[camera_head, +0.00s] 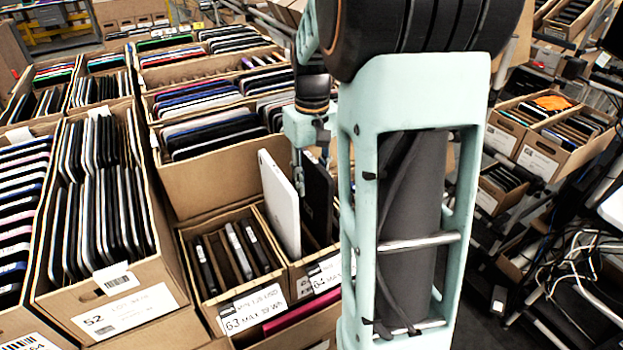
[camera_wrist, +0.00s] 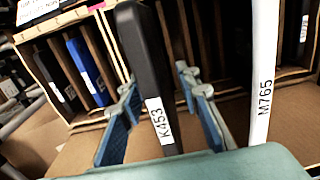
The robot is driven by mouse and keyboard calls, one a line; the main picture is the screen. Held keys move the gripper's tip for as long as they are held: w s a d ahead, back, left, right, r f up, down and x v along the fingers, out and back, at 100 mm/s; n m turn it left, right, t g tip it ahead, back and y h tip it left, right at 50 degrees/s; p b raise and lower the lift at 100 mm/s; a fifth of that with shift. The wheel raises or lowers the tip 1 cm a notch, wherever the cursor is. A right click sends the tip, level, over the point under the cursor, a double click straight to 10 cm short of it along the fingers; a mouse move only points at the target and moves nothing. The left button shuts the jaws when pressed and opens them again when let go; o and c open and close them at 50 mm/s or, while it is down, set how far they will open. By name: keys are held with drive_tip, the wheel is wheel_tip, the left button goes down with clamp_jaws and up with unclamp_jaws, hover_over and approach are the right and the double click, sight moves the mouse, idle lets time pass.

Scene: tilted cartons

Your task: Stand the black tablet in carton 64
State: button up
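The black tablet (camera_head: 318,195) is upright and tilted, with its lower part down at carton 64 (camera_head: 322,275). It also shows in the wrist view (camera_wrist: 148,70), with a white K453 label on its edge. The arm hides the right side of carton 64, and the tablet's lower end is hidden.
Carton 63 (camera_head: 250,313), with several dark devices in slots, adjoins on the left. Carton 52 (camera_head: 125,315), full of tablets, stands farther left. A carton with tablets (camera_head: 215,178) rises behind. A pink item (camera_head: 300,313) lies in front, below carton 64's label.

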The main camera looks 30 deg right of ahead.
wheel_tip(320, 180, up, 12)
drive_tip(key=shift+r, duration=0.1)
idle(0.6)
wheel_tip(320, 180, up, 7)
drive_tip(key=p, duration=0.6)
drive_tip(key=shift+p, duration=0.3)
